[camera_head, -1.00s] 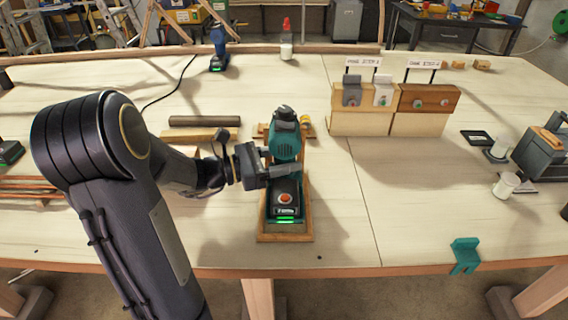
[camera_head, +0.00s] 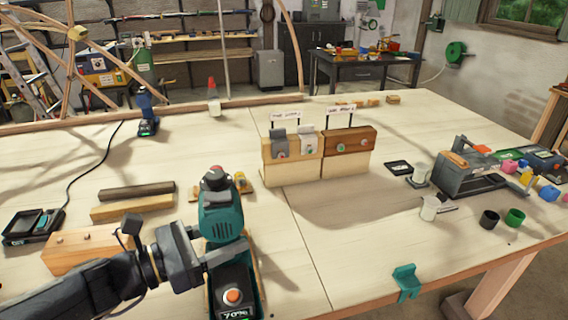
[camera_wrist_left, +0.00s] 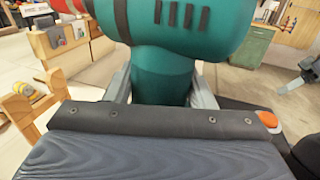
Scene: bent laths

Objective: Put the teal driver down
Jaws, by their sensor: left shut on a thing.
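The teal driver (camera_head: 221,218) is upright, with its black head on top and a dark battery base with an orange button (camera_head: 232,296) at the bottom of the head view. My left gripper (camera_head: 226,253) is shut around its grip from the left. In the left wrist view, the teal grip (camera_wrist_left: 163,75) stands between the two grey fingers. A wooden cradle (camera_head: 259,272) lies beneath and around the driver, mostly hidden by it. I cannot tell whether the base touches the cradle.
Dark and light wood strips (camera_head: 132,207) and a drilled block (camera_head: 85,248) lie left of the driver. A two-tone wooden stand (camera_head: 318,160) with labels is behind right. A teal bracket (camera_head: 406,282) sits at the front edge. The table between is clear.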

